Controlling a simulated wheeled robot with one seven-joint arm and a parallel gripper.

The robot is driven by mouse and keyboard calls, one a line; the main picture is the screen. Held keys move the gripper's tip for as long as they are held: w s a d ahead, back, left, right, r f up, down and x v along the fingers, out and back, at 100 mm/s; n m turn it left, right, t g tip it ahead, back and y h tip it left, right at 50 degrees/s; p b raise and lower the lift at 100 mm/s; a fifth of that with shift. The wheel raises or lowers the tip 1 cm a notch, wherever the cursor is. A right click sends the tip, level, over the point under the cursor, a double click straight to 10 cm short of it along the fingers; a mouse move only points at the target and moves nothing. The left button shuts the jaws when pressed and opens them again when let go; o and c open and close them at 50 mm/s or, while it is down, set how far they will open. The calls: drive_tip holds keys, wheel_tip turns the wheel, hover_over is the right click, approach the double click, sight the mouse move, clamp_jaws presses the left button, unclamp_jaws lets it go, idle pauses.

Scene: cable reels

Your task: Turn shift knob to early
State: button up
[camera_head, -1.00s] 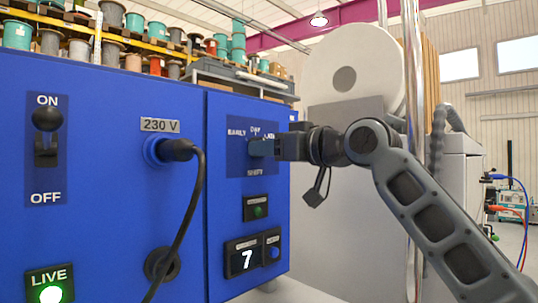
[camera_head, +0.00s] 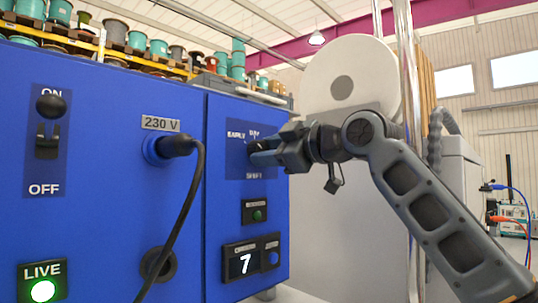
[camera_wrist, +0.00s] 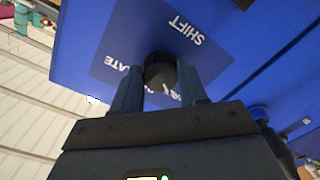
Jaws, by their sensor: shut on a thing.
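The shift knob (camera_wrist: 160,70) is a dark round knob on a dark blue label plate (camera_head: 236,140) on the blue cabinet's right section. My gripper (camera_head: 255,152) reaches the plate from the right. In the wrist view its two fingers (camera_wrist: 158,92) stand on either side of the knob and are shut on it. In the head view the fingers cover the knob, so its pointer cannot be read.
Below the plate are a small green light (camera_head: 257,215) and a display (camera_head: 242,263) showing 7 beside a blue button (camera_head: 271,258). To the left, a black cable hangs from the 230 V plug (camera_head: 178,146). An ON/OFF switch (camera_head: 48,125) and a lit LIVE lamp (camera_head: 43,291) are further left.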

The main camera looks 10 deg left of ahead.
drive_tip(key=shift+n, duration=0.3)
idle(0.4)
drive_tip(key=o, duration=1.1)
drive_tip(key=shift+c, duration=0.2)
drive_tip(key=b+v, duration=0.1)
drive_tip(key=v, duration=0.7)
drive_tip(key=shift+b, duration=0.3)
